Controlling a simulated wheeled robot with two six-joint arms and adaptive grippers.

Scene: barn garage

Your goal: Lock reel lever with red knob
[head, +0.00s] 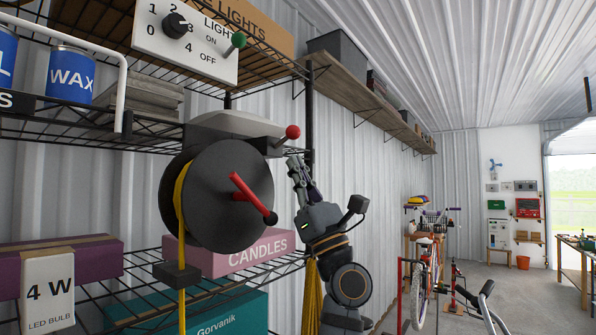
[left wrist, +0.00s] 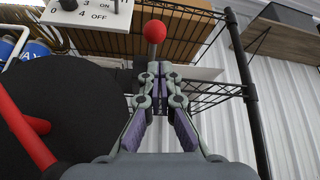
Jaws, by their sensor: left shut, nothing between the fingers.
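The reel (head: 205,215) is a large black drum with yellow hose or cord, under a grey housing (head: 235,125) on the shelf rack. The lever with the red knob (head: 292,132) sticks out at the housing's right side, tilted up to the right. A red crank (head: 245,189) with a black end is on the reel's face. My left gripper (head: 294,162) is shut and empty, pointing up just below the knob. In the left wrist view the red knob (left wrist: 154,28) shows beyond the closed fingertips (left wrist: 154,72). I cannot tell whether they touch the lever. My right gripper is not in view.
A switch panel (head: 188,37) with a green-knobbed lever hangs above. Wax cans (head: 70,75) stand at left, a pink candles box (head: 222,254) behind the reel. A black rack post (head: 309,120) rises right behind the gripper. The floor at right leads to a bicycle (head: 424,270).

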